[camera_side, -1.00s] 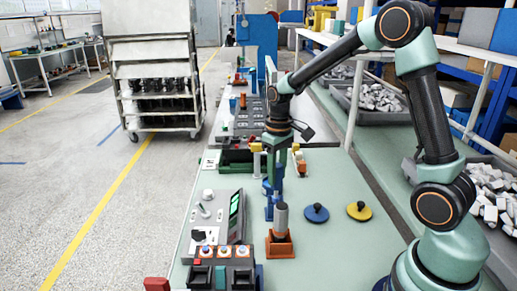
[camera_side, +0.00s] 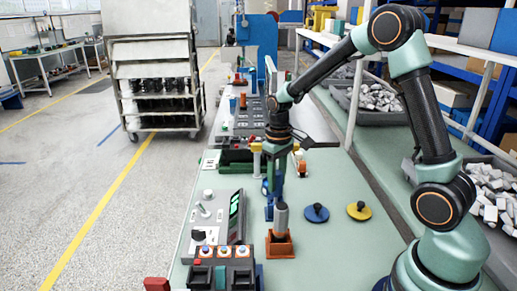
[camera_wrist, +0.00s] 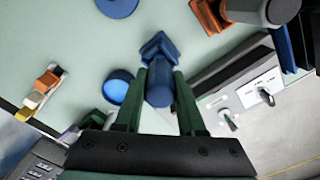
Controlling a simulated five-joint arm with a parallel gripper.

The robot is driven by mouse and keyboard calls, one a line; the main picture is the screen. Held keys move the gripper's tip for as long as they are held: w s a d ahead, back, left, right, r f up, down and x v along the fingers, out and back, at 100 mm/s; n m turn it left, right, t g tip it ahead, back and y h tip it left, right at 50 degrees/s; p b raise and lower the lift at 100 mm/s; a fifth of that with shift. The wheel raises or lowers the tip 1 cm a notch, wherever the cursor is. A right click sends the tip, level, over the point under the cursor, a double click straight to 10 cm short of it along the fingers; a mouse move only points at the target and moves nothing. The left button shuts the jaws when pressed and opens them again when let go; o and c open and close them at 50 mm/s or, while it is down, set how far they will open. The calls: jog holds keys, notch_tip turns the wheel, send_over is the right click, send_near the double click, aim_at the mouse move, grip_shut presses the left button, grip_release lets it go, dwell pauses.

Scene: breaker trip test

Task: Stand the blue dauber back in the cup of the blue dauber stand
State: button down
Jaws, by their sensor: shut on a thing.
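My gripper (camera_side: 272,178) is low over the bench, fingers pointing down. In the wrist view, its two green fingers (camera_wrist: 158,103) are shut on the blue dauber (camera_wrist: 159,88), a blue cylinder. The blue dauber stand (camera_wrist: 157,44), with a squarish base, shows just beyond the dauber; in the side view the stand (camera_side: 270,212) is directly below my gripper. The dauber looks upright and lined up with the stand. Blue overlaps blue, so I cannot tell how far its lower end is inside the cup.
An orange stand (camera_side: 280,247) holding a grey dauber (camera_side: 282,218) is close in front. A round blue pad (camera_wrist: 118,86) lies beside my gripper. Blue (camera_side: 315,213) and yellow (camera_side: 359,210) knobbed discs lie to the right. A control panel (camera_side: 215,218) stands left.

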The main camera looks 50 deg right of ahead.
jog(key=shift+f, duration=0.8)
jog(key=shift+c, duration=2.1)
grip_release()
notch_tip(320, 180, up, 12)
jog(key=shift+s+a+r, duration=0.2)
jog(key=shift+r, duration=0.15)
jog(key=s+a+r+t, duration=0.4)
jog(key=s+a+t, duration=0.1)
jog(key=s, duration=0.7)
jog(key=shift+a+t, duration=0.3)
jog(key=shift+a, duration=0.55)
